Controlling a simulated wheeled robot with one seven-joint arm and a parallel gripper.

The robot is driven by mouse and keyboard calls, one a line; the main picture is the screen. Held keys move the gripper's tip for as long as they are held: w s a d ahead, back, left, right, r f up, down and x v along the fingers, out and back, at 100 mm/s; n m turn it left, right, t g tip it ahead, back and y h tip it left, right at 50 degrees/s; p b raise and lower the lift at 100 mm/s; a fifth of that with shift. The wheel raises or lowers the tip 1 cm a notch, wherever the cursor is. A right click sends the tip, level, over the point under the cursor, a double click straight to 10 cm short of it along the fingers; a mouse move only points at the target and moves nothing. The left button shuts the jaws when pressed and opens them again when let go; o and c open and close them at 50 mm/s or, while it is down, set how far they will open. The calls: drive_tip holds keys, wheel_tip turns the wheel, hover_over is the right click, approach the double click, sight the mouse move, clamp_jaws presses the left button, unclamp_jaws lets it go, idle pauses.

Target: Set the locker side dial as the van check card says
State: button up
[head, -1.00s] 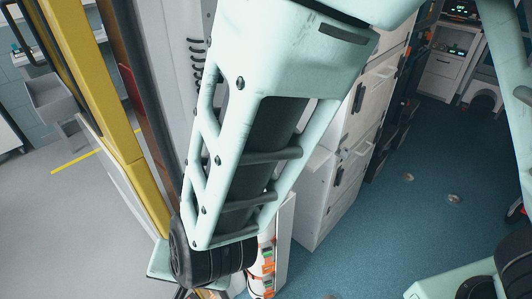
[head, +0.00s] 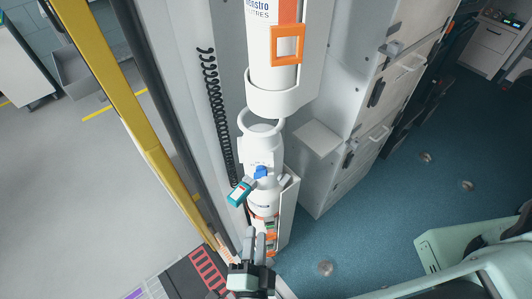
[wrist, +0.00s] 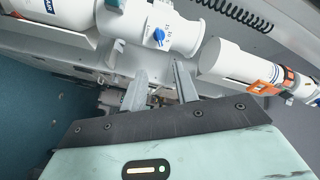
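A blue dial (wrist: 159,35) sits on the white collar of a white cylinder (wrist: 181,31), with small marks beside it too fine to read. The dial also shows in the head view (head: 260,172), partly beside a teal tag (head: 240,192). My gripper (head: 255,240) is below the dial in the head view. In the wrist view its two fingers (wrist: 159,70) are apart with nothing between them, and the dial is beyond their tips, not touched. I cannot make out a van check card or which side the dial serves.
A second white cylinder (head: 271,60) with an orange frame (head: 287,45) stands farther up the wall. White lockers (head: 352,110) with handles are to its right. A black coiled cord (head: 216,110) hangs at left, near a yellow post (head: 130,110). The blue floor (head: 400,215) is open.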

sight(260, 174)
drive_tip(key=w+d+p, duration=0.2)
drive_tip(key=w, duration=1.4)
drive_tip(key=shift+d+f, duration=0.15)
drive_tip(key=c, duration=0.6)
